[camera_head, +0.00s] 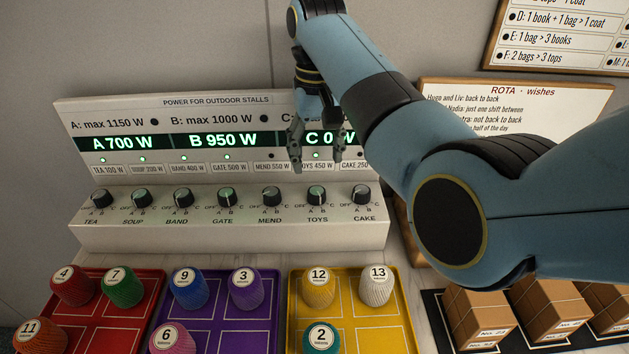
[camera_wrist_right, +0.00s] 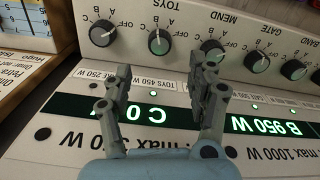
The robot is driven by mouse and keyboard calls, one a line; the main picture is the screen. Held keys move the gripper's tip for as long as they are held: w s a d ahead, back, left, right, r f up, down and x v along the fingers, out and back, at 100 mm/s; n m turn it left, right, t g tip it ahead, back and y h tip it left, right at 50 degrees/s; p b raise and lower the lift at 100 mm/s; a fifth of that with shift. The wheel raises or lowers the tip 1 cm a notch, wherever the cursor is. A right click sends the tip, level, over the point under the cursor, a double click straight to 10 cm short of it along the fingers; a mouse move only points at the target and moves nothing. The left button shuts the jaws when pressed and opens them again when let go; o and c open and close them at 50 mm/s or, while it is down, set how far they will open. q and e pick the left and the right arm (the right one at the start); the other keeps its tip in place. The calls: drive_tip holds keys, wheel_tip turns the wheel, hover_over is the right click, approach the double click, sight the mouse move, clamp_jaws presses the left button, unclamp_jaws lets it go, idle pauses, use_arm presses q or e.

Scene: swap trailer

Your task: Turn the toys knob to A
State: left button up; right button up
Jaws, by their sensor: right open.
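The toys knob (camera_head: 317,196) is a round dark knob with a greenish face, on the sloped front of the power panel (camera_head: 90,238), between MEND and CAKE. It also shows in the wrist view (camera_wrist_right: 158,42), near the top. My left gripper is not in view.
The mend knob (camera_head: 271,196) and cake knob (camera_head: 360,195) sit close on either side. The display (camera_head: 205,140) reads A 700 W, B 950 W, C 0 W. Below stand red, purple and yellow trays (camera_head: 399,322) with numbered tokens, and boxes (camera_head: 478,312) at right.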

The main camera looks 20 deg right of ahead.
sight(317, 190)
wheel_tip(317, 190, down, 6)
drive_tip(key=shift+w+r, duration=0.1)
drive_tip(key=shift+r, duration=0.1)
wheel_tip(317, 190, down, 2)
drive_tip(key=shift+f, duration=0.4)
drive_tip(key=c, duration=1.1)
drive_tip(key=shift+r+m+p, duration=0.25)
drive_tip(key=shift+m+p, duration=0.95)
drive_tip(key=shift+m, duration=0.5)
drive_tip(key=shift+c, duration=0.2)
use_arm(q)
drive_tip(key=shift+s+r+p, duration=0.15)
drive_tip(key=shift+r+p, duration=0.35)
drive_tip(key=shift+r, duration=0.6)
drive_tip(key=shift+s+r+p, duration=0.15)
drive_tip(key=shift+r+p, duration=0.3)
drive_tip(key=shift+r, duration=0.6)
use_arm(e)
drive_tip(key=shift+f+m, duration=0.15)
drive_tip(key=shift+m, duration=1.95)
